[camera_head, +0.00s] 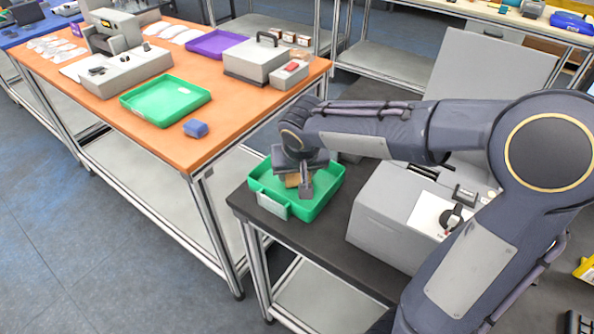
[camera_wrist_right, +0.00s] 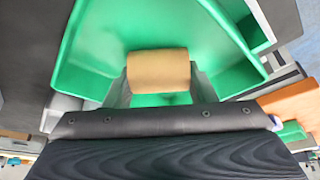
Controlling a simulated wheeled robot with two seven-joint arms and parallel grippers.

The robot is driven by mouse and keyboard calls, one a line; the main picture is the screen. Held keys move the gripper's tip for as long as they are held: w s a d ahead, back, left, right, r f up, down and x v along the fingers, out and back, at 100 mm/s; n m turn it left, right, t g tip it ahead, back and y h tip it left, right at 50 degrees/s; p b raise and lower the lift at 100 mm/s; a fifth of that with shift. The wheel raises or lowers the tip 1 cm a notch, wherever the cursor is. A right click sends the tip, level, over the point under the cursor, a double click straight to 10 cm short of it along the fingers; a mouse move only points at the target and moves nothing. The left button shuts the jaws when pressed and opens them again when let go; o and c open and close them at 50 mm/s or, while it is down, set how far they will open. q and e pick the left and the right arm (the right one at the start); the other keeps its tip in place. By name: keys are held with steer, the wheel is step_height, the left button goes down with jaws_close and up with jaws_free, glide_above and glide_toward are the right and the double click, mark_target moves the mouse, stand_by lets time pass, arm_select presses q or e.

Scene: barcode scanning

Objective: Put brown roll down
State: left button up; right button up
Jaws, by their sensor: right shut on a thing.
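The brown roll (camera_wrist_right: 158,70) is between the fingers of my right gripper (camera_wrist_right: 160,85), which is shut on it. In the head view the brown roll (camera_head: 293,181) shows partly beside a finger of my right gripper (camera_head: 300,184). The gripper points down inside a green tray (camera_head: 322,205) on the black table. In the wrist view the green tray (camera_wrist_right: 90,50) surrounds the roll. I cannot tell whether the roll touches the tray's floor. My left gripper is not in view.
A grey machine (camera_head: 400,210) stands right of the tray on the black table (camera_head: 330,250).

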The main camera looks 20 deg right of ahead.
steer(key=o, duration=0.9)
steer(key=shift+o, duration=0.2)
steer(key=shift+r+p, duration=0.3)
steer(key=p+v, duration=0.1)
steer(key=v, duration=1)
steer(key=shift+s+r, duration=0.2)
steer(key=shift+r, duration=0.1)
steer(key=shift+a, duration=0.1)
